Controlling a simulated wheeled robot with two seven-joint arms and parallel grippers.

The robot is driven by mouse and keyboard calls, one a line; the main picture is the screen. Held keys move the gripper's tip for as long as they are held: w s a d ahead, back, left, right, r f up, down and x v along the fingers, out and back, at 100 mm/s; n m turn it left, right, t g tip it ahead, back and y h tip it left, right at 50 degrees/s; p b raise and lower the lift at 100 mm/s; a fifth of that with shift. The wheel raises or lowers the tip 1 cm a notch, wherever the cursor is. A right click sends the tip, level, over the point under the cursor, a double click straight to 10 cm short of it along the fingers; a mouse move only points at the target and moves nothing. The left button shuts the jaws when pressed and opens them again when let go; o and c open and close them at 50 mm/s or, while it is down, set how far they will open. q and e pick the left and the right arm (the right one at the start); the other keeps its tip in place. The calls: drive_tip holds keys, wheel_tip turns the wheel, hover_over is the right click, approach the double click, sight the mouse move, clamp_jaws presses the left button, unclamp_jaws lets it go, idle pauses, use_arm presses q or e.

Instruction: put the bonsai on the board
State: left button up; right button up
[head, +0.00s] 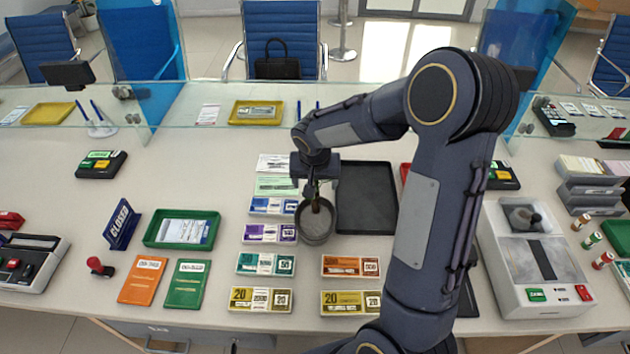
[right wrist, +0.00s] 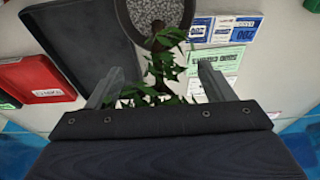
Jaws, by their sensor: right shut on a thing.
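The bonsai's round grey pot (head: 316,221) shows in the head view below my right gripper (head: 316,186). In the right wrist view the green leaves and trunk of the bonsai (right wrist: 158,68) lie between the two fingers of the right gripper (right wrist: 162,82), which is shut on it. The black board (head: 367,190), a flat rectangle with a low rim, lies just right of the pot in the head view. It also shows in the right wrist view (right wrist: 85,40), left of the pot. The pot overlaps the board's edge in the picture; its height is unclear. My left gripper is out of view.
Banknote bundles (head: 266,263) lie left of and below the pot. A green tray (head: 181,229) and a closed sign (head: 122,226) stand farther left. A grey machine (head: 535,260) stands at right. A glass screen (head: 200,105) crosses behind. My right arm hides part of the counter.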

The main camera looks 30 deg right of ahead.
drive_tip(key=shift+f, duration=0.15)
drive_tip(key=shift+f, duration=0.15)
drive_tip(key=o, duration=1.9)
